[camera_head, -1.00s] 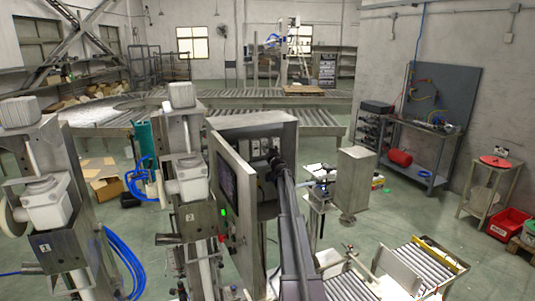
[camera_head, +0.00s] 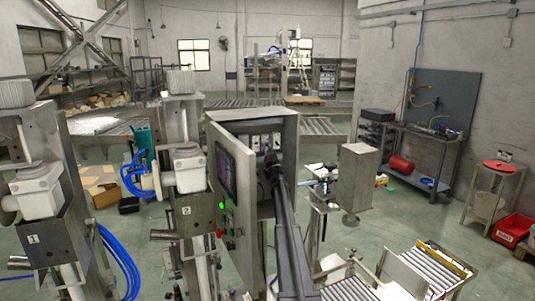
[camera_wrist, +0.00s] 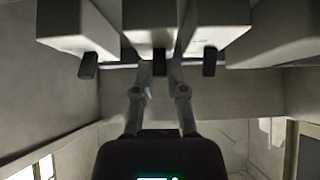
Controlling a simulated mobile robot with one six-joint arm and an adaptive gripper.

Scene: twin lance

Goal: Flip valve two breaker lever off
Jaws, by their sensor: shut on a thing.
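The open grey electrical cabinet (camera_head: 285,122) stands mid-picture in the head view, with white breakers (camera_head: 262,141) in a row inside. In the wrist view several white breaker bodies hang from the top edge. The left lever (camera_wrist: 88,65), the middle lever (camera_wrist: 159,62) and the right lever (camera_wrist: 209,62) are short and black. My gripper (camera_wrist: 160,72) has its two fingertips on either side of the middle lever, shut on it. In the head view my gripper (camera_head: 271,160) reaches into the cabinet just below the breakers, its fingertips too small to make out.
The cabinet door (camera_head: 232,190) stands open on the left, with a screen, a green light and a red button. Valve station two (camera_head: 187,165) stands left of it. A grey box on a stand (camera_head: 352,178) is at the right. A roller conveyor (camera_head: 425,270) lies front right.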

